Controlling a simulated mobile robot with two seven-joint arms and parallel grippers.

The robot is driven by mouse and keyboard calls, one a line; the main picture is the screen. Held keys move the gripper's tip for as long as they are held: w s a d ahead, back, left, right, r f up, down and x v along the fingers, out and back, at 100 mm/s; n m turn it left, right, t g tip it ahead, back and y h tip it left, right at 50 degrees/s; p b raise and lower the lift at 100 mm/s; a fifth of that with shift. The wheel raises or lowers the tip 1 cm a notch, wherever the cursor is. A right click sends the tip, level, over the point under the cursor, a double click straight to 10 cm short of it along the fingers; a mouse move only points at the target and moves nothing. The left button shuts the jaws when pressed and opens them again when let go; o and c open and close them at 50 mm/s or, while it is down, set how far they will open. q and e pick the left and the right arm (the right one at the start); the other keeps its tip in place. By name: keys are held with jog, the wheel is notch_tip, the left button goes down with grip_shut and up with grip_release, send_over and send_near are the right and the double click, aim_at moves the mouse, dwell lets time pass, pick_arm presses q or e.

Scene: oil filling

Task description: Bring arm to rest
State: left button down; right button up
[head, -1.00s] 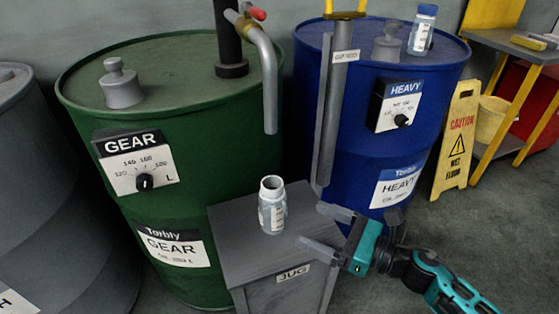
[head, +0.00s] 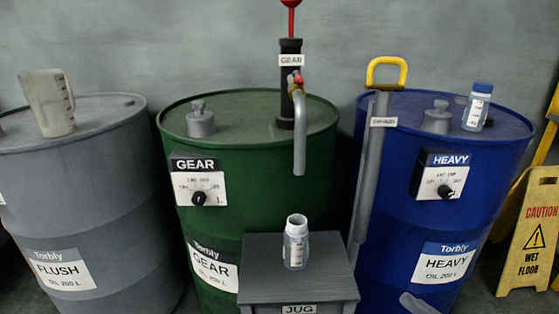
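Only a pale grey finger-like piece of my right gripper (head: 418,303) shows at the bottom edge of the head view, in front of the blue HEAVY drum (head: 400,215). The rest of that arm is out of frame, so whether it is open or shut does not show. My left gripper is not in view. An open clear bottle (head: 296,250) stands upright on the grey JUG stand (head: 262,285), apart from the gripper piece.
A green GEAR drum (head: 240,160) carries a pump (head: 290,85) with a downward spout (head: 312,130). A grey FLUSH drum (head: 90,190) holds a jug (head: 50,103). A blue-capped bottle (head: 477,108) stands on the blue drum. A yellow floor sign (head: 530,235) stands at right.

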jog(key=s+a+f+n+g+h, duration=0.1)
jog(key=s+a+f+n+h, duration=0.2)
jog(key=n, duration=1.4)
jog(key=s+a+f+n+g+h, duration=0.2)
jog(key=a+f+n+h, duration=0.25)
jog(key=n, duration=1.15)
pick_arm(q)
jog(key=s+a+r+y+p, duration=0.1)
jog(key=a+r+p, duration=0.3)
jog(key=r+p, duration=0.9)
jog(key=p, duration=0.6)
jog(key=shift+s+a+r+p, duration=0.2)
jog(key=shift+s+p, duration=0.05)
jog(key=shift+p, duration=0.15)
pick_arm(e)
jog(key=s+d+r+h, duration=0.1)
jog(key=d+r, duration=0.1)
jog(key=r, duration=0.4)
jog(key=s+d+r+m+h, duration=0.1)
jog(key=r, duration=0.5)
jog(key=shift+s+d+r+m, duration=0.3)
jog(key=shift+s+d, duration=0.05)
jog(key=shift+d, duration=0.05)
jog(key=shift+f, duration=0.1)
jog(key=shift+c, duration=0.4)
